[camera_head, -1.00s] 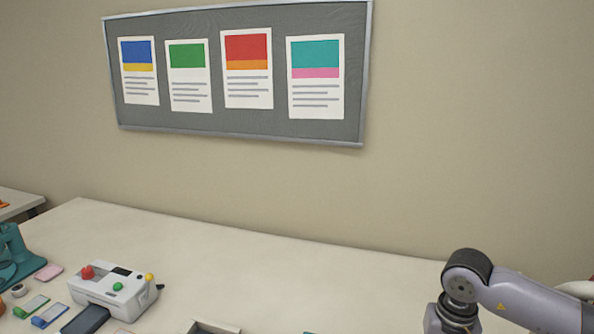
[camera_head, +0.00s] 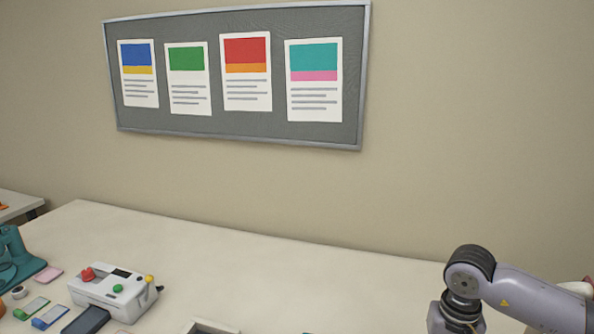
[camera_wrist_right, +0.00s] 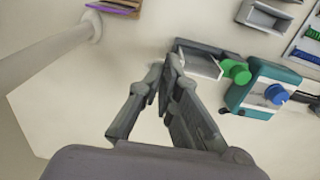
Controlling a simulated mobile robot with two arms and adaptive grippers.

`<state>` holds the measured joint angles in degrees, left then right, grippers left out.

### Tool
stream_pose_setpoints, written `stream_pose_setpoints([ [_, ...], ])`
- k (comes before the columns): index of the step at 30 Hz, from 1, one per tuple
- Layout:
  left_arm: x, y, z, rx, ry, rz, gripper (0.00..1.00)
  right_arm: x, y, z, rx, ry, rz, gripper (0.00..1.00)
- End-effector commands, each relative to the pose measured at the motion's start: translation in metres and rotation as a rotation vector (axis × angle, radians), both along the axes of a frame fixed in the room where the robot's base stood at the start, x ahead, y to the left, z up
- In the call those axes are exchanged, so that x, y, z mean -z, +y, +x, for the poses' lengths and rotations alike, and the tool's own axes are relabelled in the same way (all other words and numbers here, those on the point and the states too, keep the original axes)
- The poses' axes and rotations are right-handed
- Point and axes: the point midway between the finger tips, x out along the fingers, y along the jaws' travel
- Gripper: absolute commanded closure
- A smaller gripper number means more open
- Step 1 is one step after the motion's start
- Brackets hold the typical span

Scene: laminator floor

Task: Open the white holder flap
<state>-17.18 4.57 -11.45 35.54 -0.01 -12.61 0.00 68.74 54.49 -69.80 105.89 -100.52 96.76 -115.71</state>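My right gripper (camera_wrist_right: 162,75) is in the right wrist view. Its fingertips are together, with nothing seen between them. They are over the pale table, close beside a grey open-topped holder (camera_wrist_right: 203,65). I cannot tell whether they touch it. A small pale box-like holder (camera_wrist_right: 265,17) is at the top right of that view. I cannot tell for certain which part is the white flap. In the head view only my right arm shows at the lower right, and its gripper is below the frame. My left gripper is not in view.
A teal device (camera_wrist_right: 255,90) with a green knob (camera_wrist_right: 236,71) and a blue knob (camera_wrist_right: 276,94) is right of the gripper. The head view shows a white laminator-like machine (camera_head: 112,290) at left and a board (camera_head: 240,75) on the wall. The table's (camera_head: 300,270) middle back is clear.

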Motion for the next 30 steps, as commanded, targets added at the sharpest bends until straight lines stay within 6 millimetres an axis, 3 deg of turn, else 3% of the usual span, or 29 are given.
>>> stream_pose_setpoints([
  [1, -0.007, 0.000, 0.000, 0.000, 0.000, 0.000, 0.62, -0.019, -0.005, 0.009, 0.021, -0.028, 0.002, 1.00],
  [15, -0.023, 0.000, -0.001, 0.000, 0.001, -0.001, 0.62, -0.053, 0.008, 0.011, 0.016, -0.025, 0.005, 1.00],
  [30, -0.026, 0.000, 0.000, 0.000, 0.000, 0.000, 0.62, -0.058, 0.013, 0.009, 0.010, -0.017, 0.007, 1.00],
])
